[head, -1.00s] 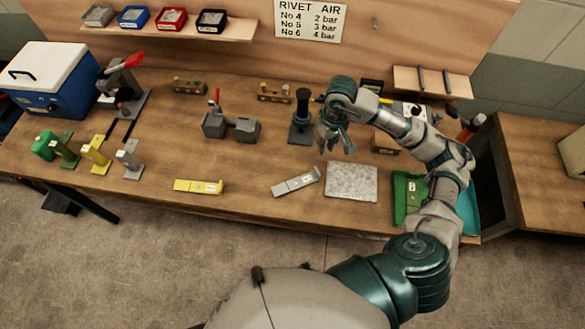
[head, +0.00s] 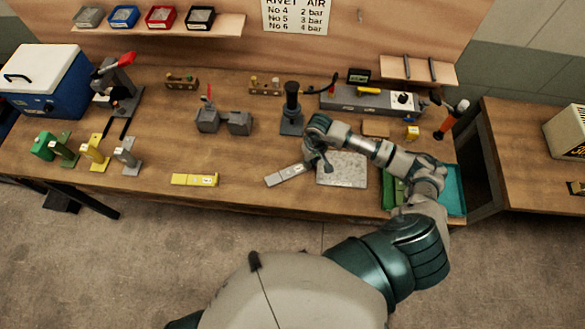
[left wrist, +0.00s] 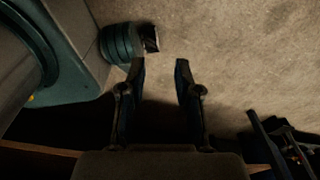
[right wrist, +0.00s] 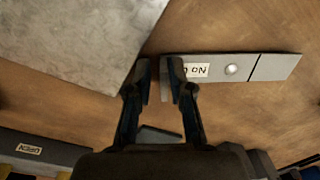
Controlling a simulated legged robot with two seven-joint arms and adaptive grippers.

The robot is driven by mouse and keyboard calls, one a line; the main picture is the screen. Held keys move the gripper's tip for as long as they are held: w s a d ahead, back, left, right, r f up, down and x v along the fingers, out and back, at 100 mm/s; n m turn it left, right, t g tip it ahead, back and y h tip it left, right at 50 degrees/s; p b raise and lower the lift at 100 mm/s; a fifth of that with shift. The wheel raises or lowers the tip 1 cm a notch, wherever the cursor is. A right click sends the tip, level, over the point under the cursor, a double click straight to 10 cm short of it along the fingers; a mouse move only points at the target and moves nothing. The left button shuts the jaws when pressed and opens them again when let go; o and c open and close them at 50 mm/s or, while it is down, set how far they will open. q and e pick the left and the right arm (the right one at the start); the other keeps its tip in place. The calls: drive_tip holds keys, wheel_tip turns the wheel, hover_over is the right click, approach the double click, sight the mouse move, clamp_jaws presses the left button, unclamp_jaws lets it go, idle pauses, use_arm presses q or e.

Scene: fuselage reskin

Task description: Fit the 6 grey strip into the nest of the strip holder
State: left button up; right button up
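The grey strip (head: 287,174) lies on the bench with a raised tab at its right end; the right wrist view shows its "No" label and round stud (right wrist: 231,69). My right gripper (head: 320,163) is low at that end. In the right wrist view its fingers (right wrist: 160,72) stand a little apart on either side of the tab, with a gap at the left finger. My left gripper (left wrist: 160,70) is open and empty above the floor. A grey two-block fixture with a red lever (head: 222,121) stands farther back; I cannot tell whether it is the strip holder.
A pale metal plate (head: 350,170) lies right of the strip, close to my right gripper. A yellow strip (head: 195,180) lies to the left. Green, yellow and grey stands (head: 127,156) are at the far left. A green tray (head: 388,195) lies under my right arm.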

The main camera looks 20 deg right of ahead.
drive_tip(key=shift+s+d+f, duration=0.1)
drive_tip(key=shift+d+f, duration=0.1)
drive_tip(key=shift+f, duration=0.35)
drive_tip(key=shift+s, duration=0.15)
drive_tip(key=shift+a, duration=0.25)
drive_tip(key=shift+c, duration=0.3)
drive_tip(key=shift+a, duration=0.15)
clamp_jaws()
drive_tip(key=shift+a, duration=0.25)
use_arm(q)
drive_tip(key=shift+s, duration=0.4)
use_arm(e)
drive_tip(key=shift+w+d+r, duration=0.1)
drive_tip(key=shift+w, duration=0.15)
